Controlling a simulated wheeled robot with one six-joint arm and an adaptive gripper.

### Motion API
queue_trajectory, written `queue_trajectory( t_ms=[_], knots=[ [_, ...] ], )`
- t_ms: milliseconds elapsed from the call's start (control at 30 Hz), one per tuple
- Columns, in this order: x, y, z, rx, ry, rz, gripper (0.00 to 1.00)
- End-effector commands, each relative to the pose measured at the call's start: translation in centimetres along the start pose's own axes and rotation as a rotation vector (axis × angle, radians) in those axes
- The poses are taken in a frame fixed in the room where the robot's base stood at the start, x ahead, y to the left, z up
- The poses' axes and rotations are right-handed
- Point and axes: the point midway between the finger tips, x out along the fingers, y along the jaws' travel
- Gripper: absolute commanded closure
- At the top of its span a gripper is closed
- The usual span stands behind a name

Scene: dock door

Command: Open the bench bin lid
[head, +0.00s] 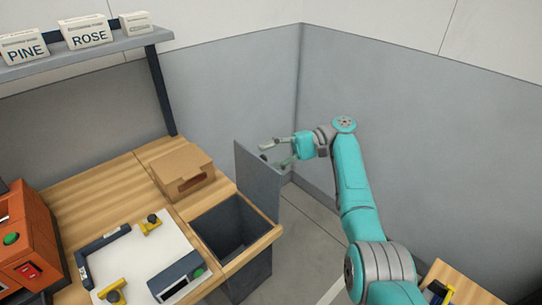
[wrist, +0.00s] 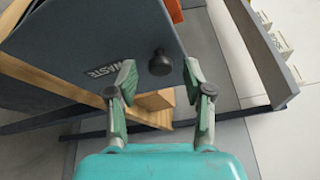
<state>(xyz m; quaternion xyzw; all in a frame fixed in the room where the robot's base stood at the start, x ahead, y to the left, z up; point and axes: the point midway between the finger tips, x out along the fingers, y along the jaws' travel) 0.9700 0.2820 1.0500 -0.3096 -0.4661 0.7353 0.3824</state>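The grey bench bin lid (head: 259,178) stands raised, roughly upright, at the right side of the bin opening (head: 232,226). In the wrist view the lid (wrist: 95,35) shows a WASTE label and a black knob (wrist: 160,62). My gripper (head: 273,156) is to the right of the lid, beside its upper part. Its two green-padded fingers are spread, with the knob between and just beyond the fingertips in the wrist view. The fingers look clear of the knob; nothing is held. The dark inside of the bin shows.
A cardboard box (head: 182,171) sits on the wooden bench (head: 95,198) behind the bin. A white board (head: 150,262) with clamps and an orange machine (head: 25,245) are to the left. A shelf (head: 85,52) holds labelled boxes. Grey walls stand behind my arm.

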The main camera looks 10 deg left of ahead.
Motion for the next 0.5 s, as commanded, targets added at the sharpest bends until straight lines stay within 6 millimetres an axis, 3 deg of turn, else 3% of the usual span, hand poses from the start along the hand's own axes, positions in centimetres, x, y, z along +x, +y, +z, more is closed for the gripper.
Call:
queue_trajectory(
  t_ms=[267, 500],
  knots=[
    [-0.1, -0.5, 0.2, -0.002, 0.000, 0.000, 0.49],
    [-0.5, -3.9, 1.5, -0.007, 0.001, 0.001, 0.49]
  ],
)
